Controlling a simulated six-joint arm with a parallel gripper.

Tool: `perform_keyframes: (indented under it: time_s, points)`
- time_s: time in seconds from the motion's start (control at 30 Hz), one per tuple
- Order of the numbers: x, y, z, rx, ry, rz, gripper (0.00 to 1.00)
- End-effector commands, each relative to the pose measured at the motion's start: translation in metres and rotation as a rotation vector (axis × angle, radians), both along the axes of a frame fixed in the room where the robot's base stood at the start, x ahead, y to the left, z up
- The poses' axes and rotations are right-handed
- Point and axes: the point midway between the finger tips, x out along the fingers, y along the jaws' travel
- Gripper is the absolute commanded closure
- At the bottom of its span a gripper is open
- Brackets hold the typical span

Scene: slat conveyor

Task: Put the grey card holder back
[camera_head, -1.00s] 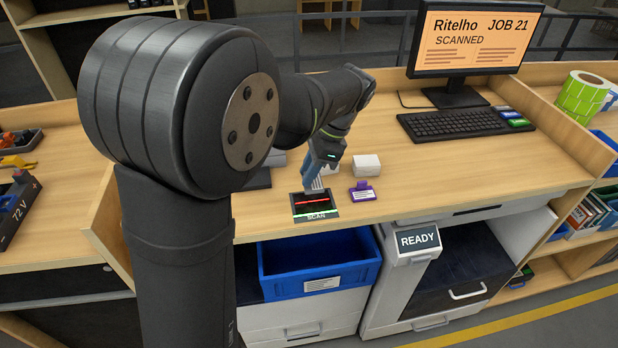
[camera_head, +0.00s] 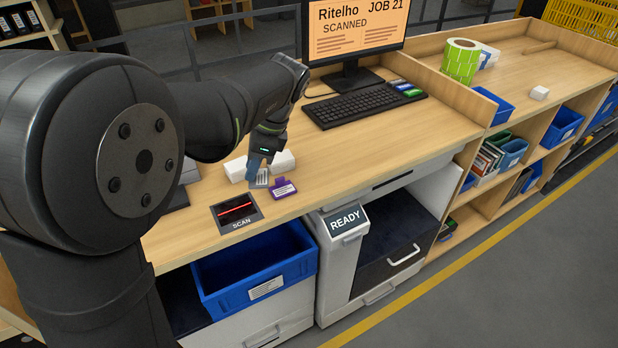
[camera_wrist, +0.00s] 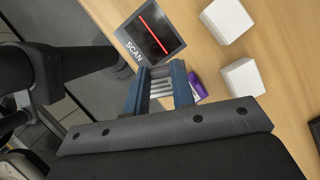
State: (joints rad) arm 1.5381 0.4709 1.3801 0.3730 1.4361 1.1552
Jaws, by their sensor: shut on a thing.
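My gripper (camera_head: 259,168) is shut on the grey card holder (camera_head: 262,178), which shows a white label with dark lines. In the wrist view the blue fingers of my gripper (camera_wrist: 161,74) grip the grey card holder (camera_wrist: 161,87) between them. It is over the wooden counter, right of and behind the scan pad; I cannot tell whether it touches the counter. A purple card holder (camera_head: 284,189) lies just to its right. The purple one also shows in the wrist view (camera_wrist: 198,88), partly hidden by a finger.
The black scan pad (camera_head: 237,213) shows a red line. White blocks (camera_head: 282,162) (camera_head: 236,169) stand close behind my gripper. A blue bin (camera_head: 256,287) is below the counter's front edge. A keyboard (camera_head: 365,104) and monitor (camera_head: 352,32) reading "SCANNED" stand farther back. Counter right of the purple holder is clear.

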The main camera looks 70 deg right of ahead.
Motion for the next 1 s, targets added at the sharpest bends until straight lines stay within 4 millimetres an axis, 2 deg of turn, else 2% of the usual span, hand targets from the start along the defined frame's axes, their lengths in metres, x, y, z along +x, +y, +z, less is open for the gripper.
perform_keyframes:
  time_s: [0.03,0.2,0.3,0.4,0.53,0.63,0.73,1.0]
  points:
    - [-0.022,-0.01,0.002,-0.001,0.0,-0.116,0.99]
    - [-0.092,-0.041,0.013,-0.003,-0.001,-0.536,0.99]
    - [-0.131,-0.052,0.018,-0.002,-0.001,-0.752,0.99]
    - [-0.162,-0.06,0.024,-0.003,-0.003,-0.925,0.99]
    - [-0.19,-0.064,0.028,-0.001,-0.002,-1.074,0.99]
    - [-0.2,-0.066,0.029,0.0,-0.002,-1.132,0.99]
    - [-0.196,-0.071,0.025,0.002,-0.001,-1.154,0.99]
    - [-0.145,-0.1,-0.01,0.004,0.0,-1.152,0.99]
